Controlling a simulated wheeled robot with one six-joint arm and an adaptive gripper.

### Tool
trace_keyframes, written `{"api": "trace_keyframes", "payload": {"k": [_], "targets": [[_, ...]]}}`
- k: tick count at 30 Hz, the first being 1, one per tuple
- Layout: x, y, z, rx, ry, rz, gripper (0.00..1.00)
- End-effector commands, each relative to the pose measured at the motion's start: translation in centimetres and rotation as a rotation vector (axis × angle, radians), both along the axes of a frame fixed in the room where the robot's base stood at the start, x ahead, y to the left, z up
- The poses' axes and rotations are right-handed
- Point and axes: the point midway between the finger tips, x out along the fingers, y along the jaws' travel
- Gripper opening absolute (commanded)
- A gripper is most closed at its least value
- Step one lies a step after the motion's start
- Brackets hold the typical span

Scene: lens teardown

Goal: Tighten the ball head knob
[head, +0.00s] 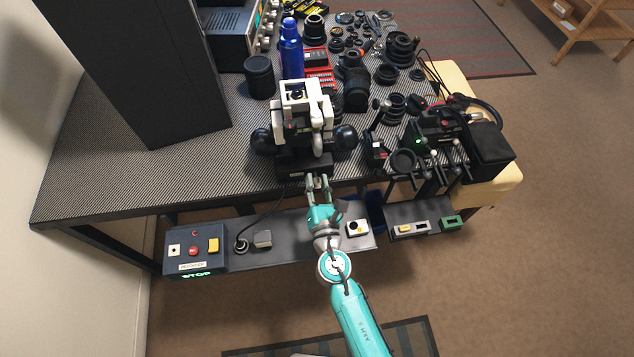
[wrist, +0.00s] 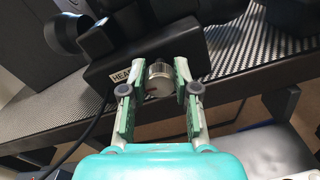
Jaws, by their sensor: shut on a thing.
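The ball head knob (wrist: 157,76) is a small silver, ridged cylinder on the front face of a black box (wrist: 215,42). A white label on the box begins with "HEA"; my left finger hides the rest. My gripper (wrist: 159,80) is shut on the knob, one finger on each side. A white and black device (head: 300,112) with dark round parts at both sides stands above the box.
The patterned tabletop (head: 110,185) is bare at the left front. A blue bottle (head: 290,45) and a dark cylinder (head: 259,76) stand behind the device. Several lenses and parts crowd the right. A control box (head: 196,250) with buttons sits on the lower shelf (head: 290,232).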

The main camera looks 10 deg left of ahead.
Motion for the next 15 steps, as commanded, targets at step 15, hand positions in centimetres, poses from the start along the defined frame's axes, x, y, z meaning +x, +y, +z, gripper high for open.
{"api": "trace_keyframes", "payload": {"k": [15], "targets": [[0.03,-0.08,-0.01,0.439,0.126,-0.001,0.0]]}}
